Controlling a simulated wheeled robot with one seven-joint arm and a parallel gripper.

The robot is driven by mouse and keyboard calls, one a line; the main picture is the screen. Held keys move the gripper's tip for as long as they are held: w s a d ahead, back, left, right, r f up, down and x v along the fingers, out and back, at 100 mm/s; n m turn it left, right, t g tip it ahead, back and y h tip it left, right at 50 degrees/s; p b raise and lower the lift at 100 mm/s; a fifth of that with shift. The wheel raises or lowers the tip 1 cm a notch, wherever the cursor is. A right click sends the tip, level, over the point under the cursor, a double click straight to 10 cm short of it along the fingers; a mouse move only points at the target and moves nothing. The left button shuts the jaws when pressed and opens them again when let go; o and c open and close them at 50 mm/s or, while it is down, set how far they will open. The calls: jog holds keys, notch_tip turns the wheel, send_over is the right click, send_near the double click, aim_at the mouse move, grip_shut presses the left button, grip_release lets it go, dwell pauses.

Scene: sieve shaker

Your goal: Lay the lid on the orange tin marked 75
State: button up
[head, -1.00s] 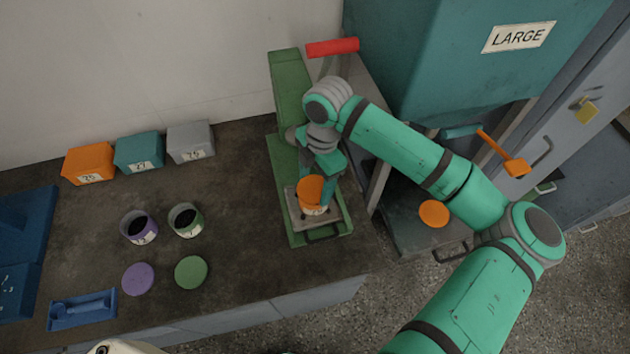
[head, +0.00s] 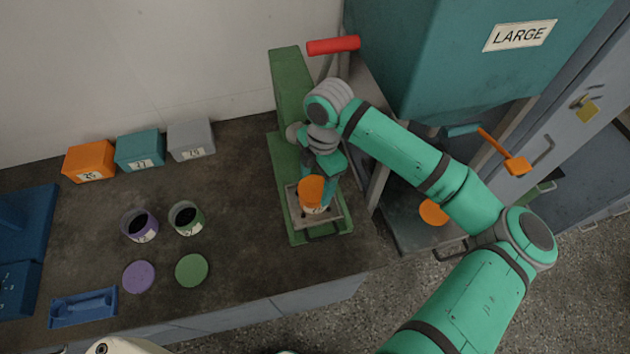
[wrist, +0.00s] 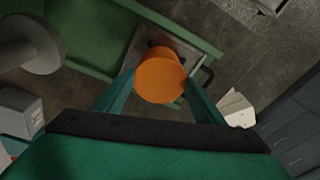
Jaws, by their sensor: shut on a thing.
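My gripper (head: 318,199) is over the grey metal plate of the green machine, its fingers shut on the orange tin (head: 313,205). The tin has an orange top face and a pale label whose number is too small to read. The wrist view shows the round orange tin (wrist: 160,78) between the two fingertips (wrist: 160,88). I cannot tell whether its top face is a lid or the tin itself. A flat orange disc (head: 432,212), like a lid, lies on the dark surface at the right, partly behind my arm.
Open purple (head: 140,227) and green (head: 186,219) tins stand left, with purple (head: 138,277) and green (head: 191,269) lids before them. Orange, teal and grey boxes line the wall. The teal hopper (head: 440,60) and its post (head: 380,185) stand close to my arm.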

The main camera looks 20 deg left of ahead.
dwell(0.3)
jog(key=o, duration=1.1)
jog(key=r, duration=0.7)
jog(key=w+r, duration=0.1)
jog(key=r, duration=0.2)
jog(key=shift+w+d+r, duration=0.1)
jog(key=shift+d+r, duration=0.2)
jog(key=shift+r, duration=0.05)
jog(key=shift+w, duration=0.15)
jog(key=shift+a, duration=0.1)
